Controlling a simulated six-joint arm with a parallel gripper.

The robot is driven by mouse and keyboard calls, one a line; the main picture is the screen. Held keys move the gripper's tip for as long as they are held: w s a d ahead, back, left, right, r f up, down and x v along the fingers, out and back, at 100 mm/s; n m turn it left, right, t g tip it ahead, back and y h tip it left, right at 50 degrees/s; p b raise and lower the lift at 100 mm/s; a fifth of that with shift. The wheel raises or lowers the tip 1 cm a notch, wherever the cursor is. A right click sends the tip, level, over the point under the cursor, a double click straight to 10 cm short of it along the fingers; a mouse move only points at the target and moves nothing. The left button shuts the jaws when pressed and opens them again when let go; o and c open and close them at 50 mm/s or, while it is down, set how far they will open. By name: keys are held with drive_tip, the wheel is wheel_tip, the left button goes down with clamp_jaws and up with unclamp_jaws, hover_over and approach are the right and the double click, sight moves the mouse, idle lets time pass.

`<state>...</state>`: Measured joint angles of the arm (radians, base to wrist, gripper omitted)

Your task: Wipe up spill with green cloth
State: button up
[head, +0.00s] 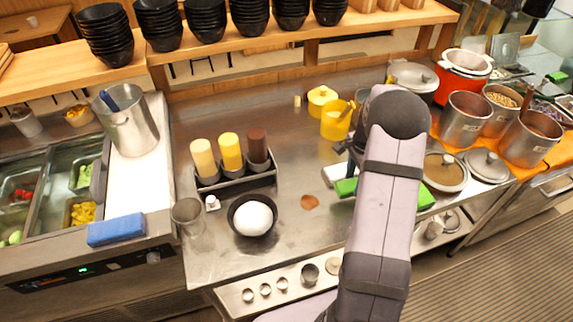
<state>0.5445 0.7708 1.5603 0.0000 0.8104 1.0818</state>
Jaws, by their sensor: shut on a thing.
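The green cloth (346,187) lies low over the steel counter, right of the spill. My arm hides its middle, and another green part shows on the arm's right side. The spill (309,202) is a small reddish-brown patch on the counter, apart from the cloth. My gripper (346,168) is mostly hidden behind my arm. Its dark parts show just above the cloth, and it is shut on the cloth; the fingertips are not clearly visible. A white item (333,174) sits beside the cloth's left end.
A bowl of rice (253,217) and a rack of sauce bottles (237,181) stand left of the spill. A clear glass (188,213) is further left. Counter around the spill is clear.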

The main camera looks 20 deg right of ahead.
drive_tip(key=w+a+r+n+p, duration=0.2)
drive_tip(key=w+a+r+p, duration=0.15)
drive_tip(key=a, duration=0.25)
drive_tip(key=s+a+f+m+p, duration=0.1)
drive_tip(key=s+a+p, duration=0.1)
drive_tip(key=a, duration=0.5)
drive_tip(key=shift+s+f, duration=0.25)
drive_tip(key=shift+s, duration=0.35)
drive_tip(key=shift+f, duration=0.2)
drive_tip(key=shift+f+b, duration=2.1)
drive_tip(key=shift+f, duration=0.7)
drive_tip(key=shift+f+b, duration=0.35)
drive_tip(key=shift+f, duration=0.2)
